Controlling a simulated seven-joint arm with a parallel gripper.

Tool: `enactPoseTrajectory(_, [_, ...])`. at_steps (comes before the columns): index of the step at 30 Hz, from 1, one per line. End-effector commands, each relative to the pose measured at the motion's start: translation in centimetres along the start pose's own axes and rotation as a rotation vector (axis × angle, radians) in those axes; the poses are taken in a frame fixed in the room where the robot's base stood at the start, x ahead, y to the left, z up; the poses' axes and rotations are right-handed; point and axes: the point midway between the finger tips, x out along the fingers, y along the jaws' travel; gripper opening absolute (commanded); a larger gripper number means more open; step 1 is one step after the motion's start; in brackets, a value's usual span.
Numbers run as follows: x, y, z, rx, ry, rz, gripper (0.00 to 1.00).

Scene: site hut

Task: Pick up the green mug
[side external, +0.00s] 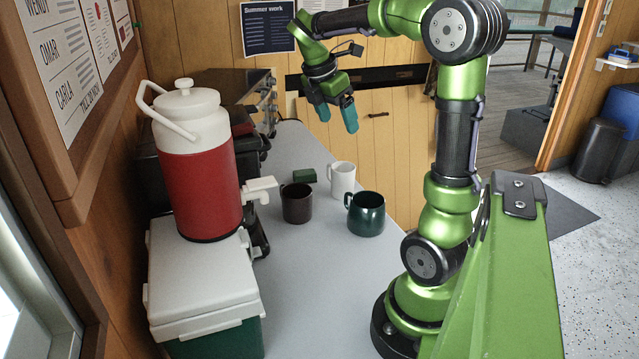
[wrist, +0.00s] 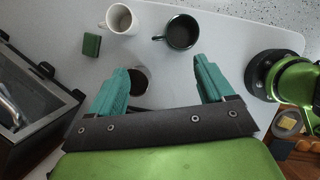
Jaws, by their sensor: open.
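The dark green mug (side external: 366,215) stands upright on the grey table, its handle toward the left. In the wrist view the green mug (wrist: 182,32) lies beyond my fingertips, its dark opening facing the camera. My gripper (side external: 337,122) is open and empty, high above the table and apart from the mug. In the wrist view my gripper (wrist: 162,66) shows two teal fingers spread wide. A dark brown mug (side external: 297,204) stands left of the green one. In the wrist view the brown mug (wrist: 141,82) appears between the fingers, near the left one.
A white mug (side external: 342,180) stands close behind the green mug. A small green block (side external: 304,175) lies behind the brown mug. A red and white drinks jug (side external: 197,170) stands on a white-lidded cooler (side external: 200,275) at left. The table's front (side external: 315,305) is clear.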

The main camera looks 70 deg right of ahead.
Motion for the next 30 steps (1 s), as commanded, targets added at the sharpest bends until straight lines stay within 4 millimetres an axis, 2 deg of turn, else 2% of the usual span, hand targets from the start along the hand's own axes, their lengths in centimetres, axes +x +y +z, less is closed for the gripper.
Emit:
enactPoseTrajectory(1, [1.4, -0.2, -0.7, -0.005, 0.002, -0.005, 0.81])
enactPoseTrajectory(6, [5.4, -0.1, -2.4, -0.003, 0.003, -0.004, 0.81])
enactPoseTrajectory(11, [8.0, -0.1, -3.5, -0.001, 0.003, 0.000, 0.81])
enactPoseTrajectory(16, [10.3, -0.1, -3.6, 0.001, 0.003, -0.002, 0.81])
enactPoseTrajectory(24, [16.2, -0.1, -3.6, 0.001, 0.004, -0.004, 0.81])
enactPoseTrajectory(30, [19.2, 0.0, -3.6, 0.002, 0.004, 0.000, 0.81])
